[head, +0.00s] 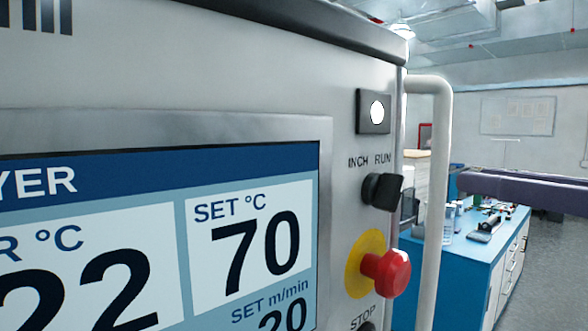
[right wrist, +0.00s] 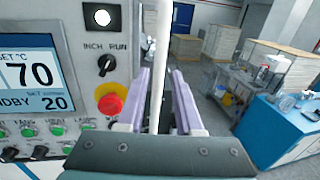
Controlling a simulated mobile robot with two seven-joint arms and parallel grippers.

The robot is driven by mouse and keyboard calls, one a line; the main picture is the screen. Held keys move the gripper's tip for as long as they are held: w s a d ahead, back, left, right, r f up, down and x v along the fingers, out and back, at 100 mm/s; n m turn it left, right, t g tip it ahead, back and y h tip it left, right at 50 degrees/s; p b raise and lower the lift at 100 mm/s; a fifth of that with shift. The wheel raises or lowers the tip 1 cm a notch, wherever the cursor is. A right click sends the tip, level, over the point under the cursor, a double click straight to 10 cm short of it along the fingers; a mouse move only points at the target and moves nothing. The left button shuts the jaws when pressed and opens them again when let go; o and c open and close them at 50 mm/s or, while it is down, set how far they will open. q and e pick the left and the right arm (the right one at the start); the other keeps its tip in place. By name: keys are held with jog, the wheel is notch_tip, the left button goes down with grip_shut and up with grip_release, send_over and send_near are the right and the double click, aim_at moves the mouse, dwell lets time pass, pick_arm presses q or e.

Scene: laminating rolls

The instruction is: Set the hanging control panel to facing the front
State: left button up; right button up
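The hanging control panel (head: 230,105) is a grey metal box that fills the left of the head view at a slant, its screen towards me. It also shows at the left of the right wrist view (right wrist: 75,35). A white vertical handle bar (head: 436,200) runs down its right side. My right gripper (head: 460,183) reaches in from the right with its purple fingertips close to the bar. In the right wrist view the fingers (right wrist: 160,72) are apart, and the bar (right wrist: 160,45) shows in the gap, nearer the left finger. Contact cannot be told. My left gripper is not in view.
The panel carries a red stop button (head: 386,272), a black knob (head: 382,191) and a white lamp (head: 376,112) near the handle. A blue bench (head: 455,270) with small items stands behind at right. Stacked pallets (right wrist: 185,47) stand further back. Grey floor lies between.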

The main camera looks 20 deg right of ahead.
aim_at(431, 173)
jog(key=shift+w+a+b, duration=0.15)
jog(key=shift+w+b, duration=0.35)
jog(key=shift+w, duration=0.05)
jog(key=shift+w+a+b, duration=0.15)
jog(key=shift+w+b, duration=0.3)
jog(key=shift+w, duration=0.1)
pick_arm(q)
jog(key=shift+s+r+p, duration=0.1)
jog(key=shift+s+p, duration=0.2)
jog(key=shift+p, duration=1)
pick_arm(e)
jog(key=shift+w+a, duration=0.2)
jog(key=shift+w, duration=0.95)
jog(key=shift+w+a, duration=0.25)
jog(key=shift+w, duration=0.9)
jog(key=shift+w+a, duration=0.2)
jog(key=shift+w, duration=0.95)
grip_shut()
